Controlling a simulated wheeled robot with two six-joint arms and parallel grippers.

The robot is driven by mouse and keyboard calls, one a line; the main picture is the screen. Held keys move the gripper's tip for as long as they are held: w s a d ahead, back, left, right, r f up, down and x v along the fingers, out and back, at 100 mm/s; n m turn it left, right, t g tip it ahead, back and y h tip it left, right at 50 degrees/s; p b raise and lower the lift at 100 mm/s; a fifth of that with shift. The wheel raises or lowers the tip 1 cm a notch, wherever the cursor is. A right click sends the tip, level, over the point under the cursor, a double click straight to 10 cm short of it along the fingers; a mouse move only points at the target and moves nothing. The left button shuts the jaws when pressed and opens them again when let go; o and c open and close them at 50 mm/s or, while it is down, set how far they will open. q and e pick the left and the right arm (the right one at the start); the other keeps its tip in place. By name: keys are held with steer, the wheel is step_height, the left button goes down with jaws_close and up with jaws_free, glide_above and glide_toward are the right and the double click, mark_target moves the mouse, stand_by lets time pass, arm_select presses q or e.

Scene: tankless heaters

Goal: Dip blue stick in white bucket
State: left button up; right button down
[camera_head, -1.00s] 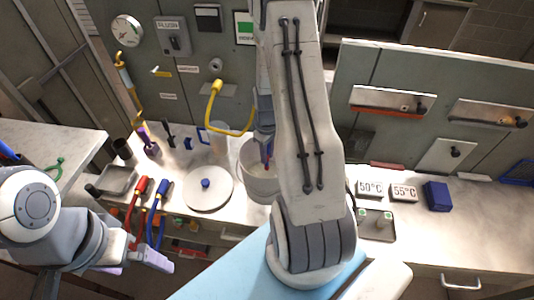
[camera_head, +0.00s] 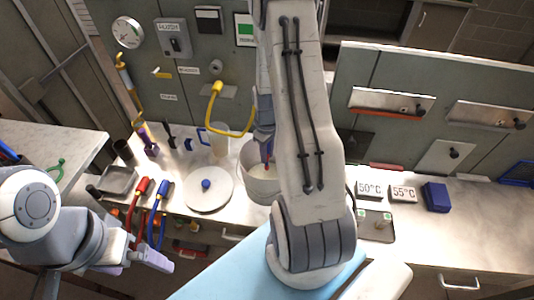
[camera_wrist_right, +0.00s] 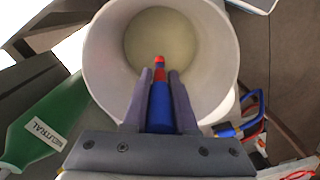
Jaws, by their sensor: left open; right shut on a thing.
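The white bucket (camera_head: 260,188) stands on the counter, partly hidden behind my right arm. In the right wrist view the bucket (camera_wrist_right: 103,60) opens below the fingers, with pale yellowish liquid (camera_wrist_right: 160,30) inside. My right gripper (camera_wrist_right: 160,80) is shut on the blue stick (camera_wrist_right: 161,105), whose red tip (camera_wrist_right: 159,62) points into the bucket's opening. I cannot tell whether the tip touches the liquid. In the head view my right gripper (camera_head: 266,148) is at the bucket's mouth. My left gripper (camera_head: 150,254) is open and empty, low at the left in front of the counter.
A round white lid (camera_head: 208,195) with a blue knob lies left of the bucket. A clear jug (camera_head: 218,140) stands behind it, under a yellow hose (camera_head: 214,105). Red and blue pliers-like tools (camera_head: 150,200) are near the counter's front edge. A green bottle (camera_wrist_right: 45,120) is beside the bucket.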

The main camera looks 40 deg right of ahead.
step_height(320, 180, up, 13)
steer(key=p, duration=1)
steer(key=shift+r, duration=0.15)
arm_select(q)
step_height(320, 180, up, 11)
steer(key=shift+f, duration=0.1)
